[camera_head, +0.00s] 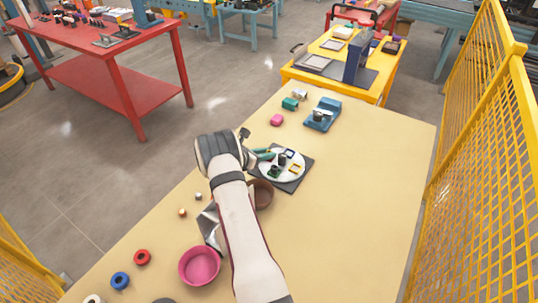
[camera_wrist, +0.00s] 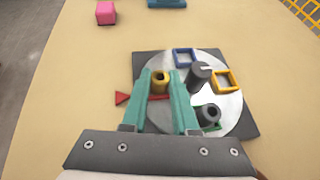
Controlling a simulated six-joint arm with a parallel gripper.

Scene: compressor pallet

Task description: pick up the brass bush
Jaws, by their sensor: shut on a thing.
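My gripper (camera_wrist: 160,80) has teal fingers. In the wrist view they are closed on the brass bush (camera_wrist: 161,81), a short yellow-gold ring with a dark bore, held upright between the fingertips. The bush appears over the left part of a round silver plate (camera_wrist: 230,112) on a dark square base (camera_wrist: 248,129). I cannot tell whether it touches the plate. In the head view my gripper (camera_head: 265,154) reaches over the plate's left side, and I cannot make out the bush there.
The plate carries a dark grey cylinder (camera_wrist: 199,73), a grey ring (camera_wrist: 209,114), a blue frame (camera_wrist: 184,57) and a yellow frame (camera_wrist: 226,81). A brown bowl (camera_head: 264,194) and a pink bowl (camera_head: 200,267) stand nearer. The table's right side is clear; yellow mesh fencing (camera_head: 490,150) borders it.

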